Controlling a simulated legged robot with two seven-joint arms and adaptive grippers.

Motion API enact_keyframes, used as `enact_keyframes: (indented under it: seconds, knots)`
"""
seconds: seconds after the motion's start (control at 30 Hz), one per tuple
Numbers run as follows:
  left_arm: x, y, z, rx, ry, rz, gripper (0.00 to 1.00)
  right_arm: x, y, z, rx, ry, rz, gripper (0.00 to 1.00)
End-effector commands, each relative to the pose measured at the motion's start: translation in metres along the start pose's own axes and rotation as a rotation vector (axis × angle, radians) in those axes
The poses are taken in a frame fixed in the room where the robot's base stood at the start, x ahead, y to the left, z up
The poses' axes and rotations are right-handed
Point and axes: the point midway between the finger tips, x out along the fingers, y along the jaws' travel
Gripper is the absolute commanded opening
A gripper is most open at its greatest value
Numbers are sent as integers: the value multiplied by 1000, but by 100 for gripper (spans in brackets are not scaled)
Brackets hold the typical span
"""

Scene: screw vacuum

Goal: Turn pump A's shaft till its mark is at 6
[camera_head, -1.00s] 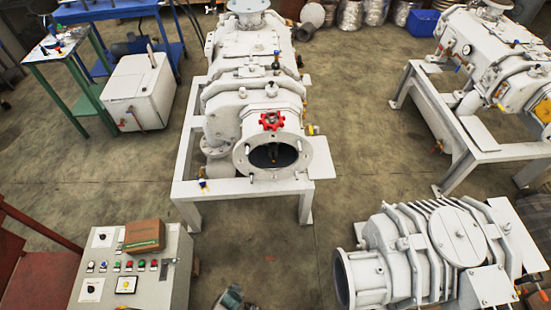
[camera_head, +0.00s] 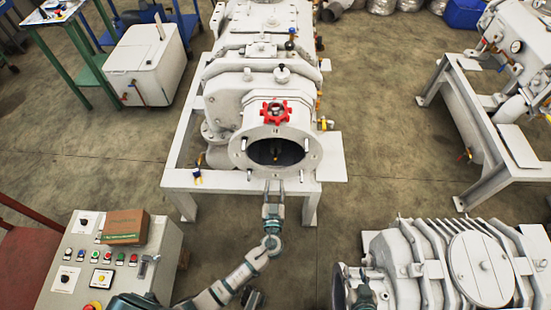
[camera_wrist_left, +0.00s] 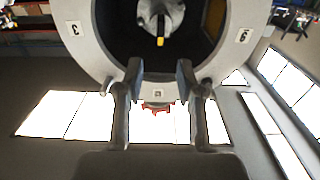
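The grey pump (camera_head: 265,95) in front of me, with a red handwheel (camera_head: 276,113), has a round open flange (camera_head: 313,155); no letter A is readable. Its shaft (camera_wrist_left: 160,12) is inside the opening. In the left wrist view, the shaft's yellow mark (camera_wrist_left: 160,41) points down the picture, toward a small label (camera_wrist_left: 158,93) I cannot read. Labels like 3 (camera_wrist_left: 75,30) and 9 (camera_wrist_left: 244,35) flank the opening. My left gripper (camera_head: 273,184) is open and empty before the flange's lower edge. My right gripper (camera_head: 364,277) is small at the bottom; its fingers are unclear.
A control panel (camera_head: 60,290) with a cardboard box (camera_head: 125,227) stands at lower left. A ribbed pump (camera_head: 440,262) lies at lower right. Another pump (camera_head: 515,45) stands on a frame at upper right. The pump frame (camera_head: 180,180) surrounds the middle pump's base.

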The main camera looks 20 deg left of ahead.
Motion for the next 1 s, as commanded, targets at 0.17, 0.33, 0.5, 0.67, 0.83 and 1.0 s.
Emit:
enact_keyframes:
  seconds: [0.17, 0.33, 0.5, 0.67, 0.83, 1.0]
  knots:
    - [46, 0, -1, 2, 2, -1, 38, -1, 0, 3, 0, -16, 1, 40]
    - [83, -1, 1, 3, 0, -2, 38, 1, 0, 3, 0, -9, 1, 40]
    - [108, -1, 1, 3, -1, -1, 38, 2, 0, 0, 1, 10, -1, 40]
    - [119, -1, 1, 2, -2, -1, 38, 3, -1, -2, 1, 25, -3, 40]
    - [121, -1, 1, 1, -2, -1, 38, 3, -2, -4, 1, 31, -4, 40]
    - [121, -1, 1, 1, -2, -1, 25, 3, -2, -5, 1, 34, -4, 40]
